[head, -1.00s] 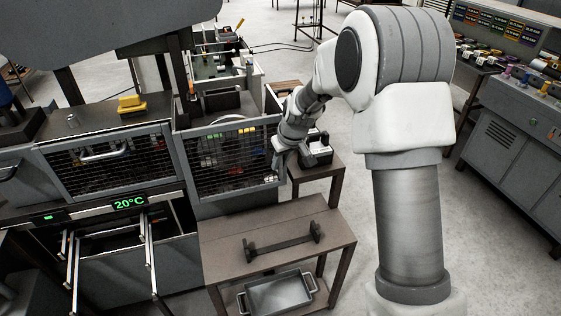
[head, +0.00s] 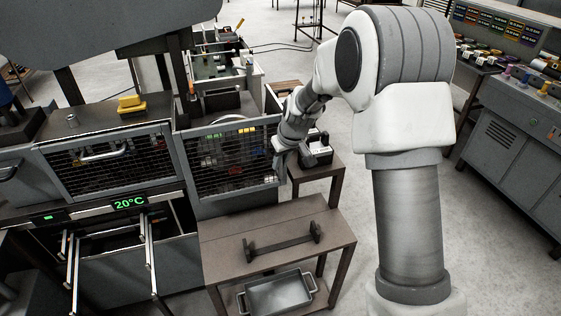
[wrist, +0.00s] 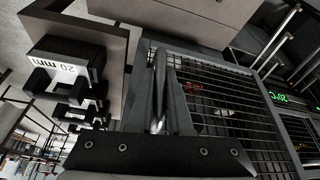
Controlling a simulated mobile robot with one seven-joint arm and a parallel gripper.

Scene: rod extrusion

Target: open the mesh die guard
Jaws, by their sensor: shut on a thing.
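The mesh die guard (head: 232,158) is a dark wire panel in a grey frame on the front of the right-hand machine section, with coloured parts faintly visible behind it. It looks shut or nearly so; I cannot tell whether there is a small gap. My gripper (head: 281,153) is at its right edge. In the wrist view, the fingers (wrist: 162,98) are shut on an upright metal handle (wrist: 160,75) beside the mesh (wrist: 210,95). The fingers and jaw plate hide part of the handle and guard edge.
A second mesh panel (head: 108,160) with a handle stands left, above a 20°C display (head: 130,203). A brown table (head: 225,232) stands in front, with a tray (head: 277,294) below. A small stand with black blocks (wrist: 70,65) is close beside my gripper.

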